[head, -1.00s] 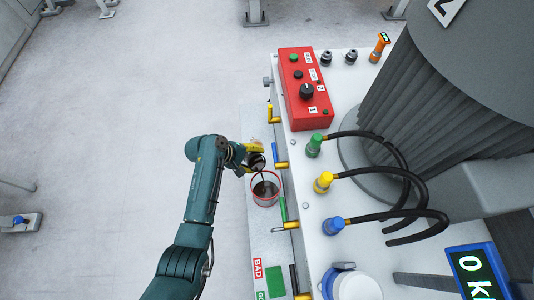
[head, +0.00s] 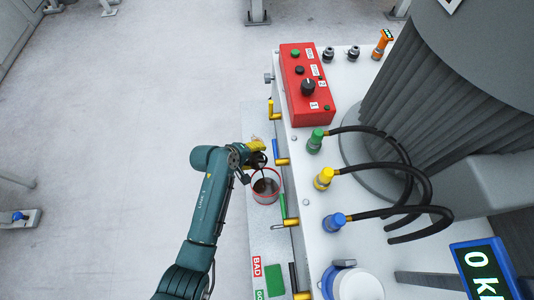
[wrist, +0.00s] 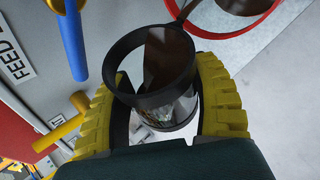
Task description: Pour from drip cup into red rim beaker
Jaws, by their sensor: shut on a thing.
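My gripper (head: 256,151) is shut on the drip cup (head: 257,160), a small clear cup with a black rim. In the wrist view the drip cup (wrist: 152,72) sits between the yellow fingers of my gripper (wrist: 168,105), tilted toward the beaker. Dark liquid runs over its rim in a stream. The red rim beaker (head: 266,187) stands upright on the narrow shelf, just below and beside the cup. In the wrist view the red rim beaker (wrist: 232,20) is cut off by the top edge, with dark liquid inside.
A red control box (head: 304,88) is on the white bench. Blue and yellow handles (head: 281,159) stick out over the shelf beside the beaker. Hoses with green, yellow and blue plugs (head: 324,178) are to the right. A white lidded container (head: 356,285) is at bottom right.

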